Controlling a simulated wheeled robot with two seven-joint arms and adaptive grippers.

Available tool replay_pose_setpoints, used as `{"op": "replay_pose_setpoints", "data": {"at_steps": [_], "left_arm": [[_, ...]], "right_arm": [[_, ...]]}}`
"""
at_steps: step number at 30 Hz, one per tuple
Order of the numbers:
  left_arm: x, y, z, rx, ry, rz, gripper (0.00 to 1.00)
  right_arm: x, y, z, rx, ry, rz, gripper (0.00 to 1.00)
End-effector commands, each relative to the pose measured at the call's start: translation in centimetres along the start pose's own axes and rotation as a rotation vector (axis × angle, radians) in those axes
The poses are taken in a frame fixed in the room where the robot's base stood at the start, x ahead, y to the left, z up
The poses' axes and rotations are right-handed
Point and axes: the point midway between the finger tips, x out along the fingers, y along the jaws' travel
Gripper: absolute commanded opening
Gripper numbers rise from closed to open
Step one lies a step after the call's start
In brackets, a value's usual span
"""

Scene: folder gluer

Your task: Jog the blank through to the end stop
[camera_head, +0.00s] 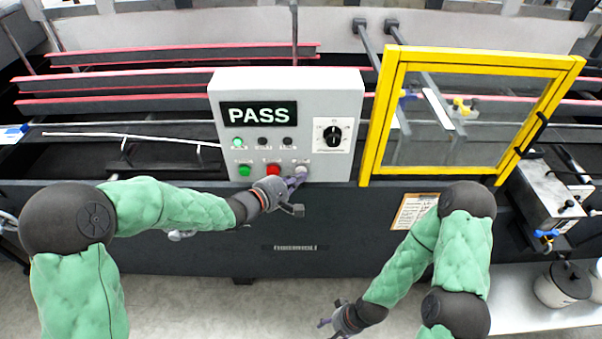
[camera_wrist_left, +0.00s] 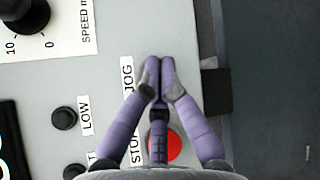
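The control panel (camera_head: 226,159) stands mid-view and its display (camera_head: 258,114) reads PASS. My left gripper (camera_head: 300,178) is at the panel's lower right. In the left wrist view its fingertips (camera_wrist_left: 160,70) are together beside the JOG label (camera_wrist_left: 127,76), with nothing visible between them. They hide the spot where the jog button sits, so I cannot tell if it is pressed. The red stop button (camera_wrist_left: 173,148) lies partly behind the fingers. My right gripper (camera_head: 328,322) hangs low in front of the machine; its opening is unclear. I cannot make out the blank for certain.
A yellow-framed guard (camera_head: 376,120) with a clear pane stands right of the panel. A green button (camera_head: 244,170) and a speed knob (camera_head: 332,136) are on the panel. A grey box unit (camera_head: 545,190) and a white pot (camera_head: 560,286) are at the right.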

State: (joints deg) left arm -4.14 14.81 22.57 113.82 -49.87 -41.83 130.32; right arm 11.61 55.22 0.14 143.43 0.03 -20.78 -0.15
Motion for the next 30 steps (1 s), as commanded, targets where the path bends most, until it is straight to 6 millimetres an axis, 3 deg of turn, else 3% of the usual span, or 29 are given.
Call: {"op": "replay_pose_setpoints", "data": {"at_steps": [22, 30], "left_arm": [[-1.3, -1.0, 0.9, 0.000, 0.000, -0.001, 0.00], [-2.9, -2.0, 2.1, -0.001, 0.000, -0.001, 0.00]], "right_arm": [[-0.7, -0.2, 0.0, 0.000, 0.000, 0.000, 0.64], [-1.2, -0.4, 0.0, 0.000, 0.000, 0.000, 0.64]]}}
